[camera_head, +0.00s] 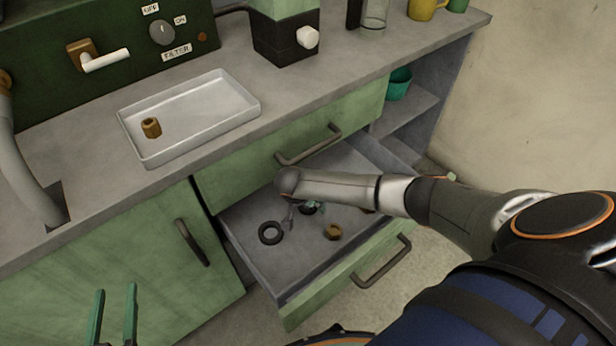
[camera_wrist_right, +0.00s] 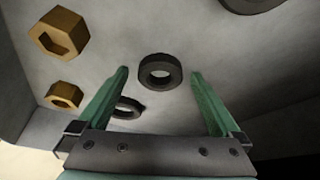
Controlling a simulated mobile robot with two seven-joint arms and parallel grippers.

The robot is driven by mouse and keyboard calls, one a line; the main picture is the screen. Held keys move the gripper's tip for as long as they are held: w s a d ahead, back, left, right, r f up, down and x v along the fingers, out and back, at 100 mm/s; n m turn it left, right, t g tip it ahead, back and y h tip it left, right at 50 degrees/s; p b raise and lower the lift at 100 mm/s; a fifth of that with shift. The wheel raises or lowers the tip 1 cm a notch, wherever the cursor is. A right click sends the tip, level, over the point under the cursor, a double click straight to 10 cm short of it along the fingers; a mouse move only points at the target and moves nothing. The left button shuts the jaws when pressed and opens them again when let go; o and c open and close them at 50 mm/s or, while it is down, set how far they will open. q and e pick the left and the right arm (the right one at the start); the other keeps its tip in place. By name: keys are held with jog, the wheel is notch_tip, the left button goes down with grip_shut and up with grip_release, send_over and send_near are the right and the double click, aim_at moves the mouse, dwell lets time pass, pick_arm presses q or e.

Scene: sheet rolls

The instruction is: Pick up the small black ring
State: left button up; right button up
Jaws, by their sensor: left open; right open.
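The open drawer (camera_head: 290,284) holds several dark rings and brass nuts. In the right wrist view, a small black ring (camera_wrist_right: 160,84) lies between the fingertips of my right gripper (camera_wrist_right: 160,73), which is open with gaps on both sides. A second small dark ring (camera_wrist_right: 119,114) lies nearer the gripper's base, partly hidden. A larger dark ring (camera_wrist_right: 252,8) is cut by the top edge. In the head view a black ring (camera_head: 278,238) lies clear, and my right gripper (camera_head: 303,206) partly hides another. My left gripper (camera_head: 115,294) is open and empty at bottom left.
Brass nuts (camera_wrist_right: 58,38) (camera_wrist_right: 65,94) lie left in the right wrist view; one nut (camera_head: 333,232) shows in the head view. The counter above carries a white tray (camera_head: 222,121) with a brass nut (camera_head: 151,128). The drawer's walls surround my right gripper.

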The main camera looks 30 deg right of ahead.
jog(key=c, duration=1.3)
jog(key=shift+a+r, duration=0.15)
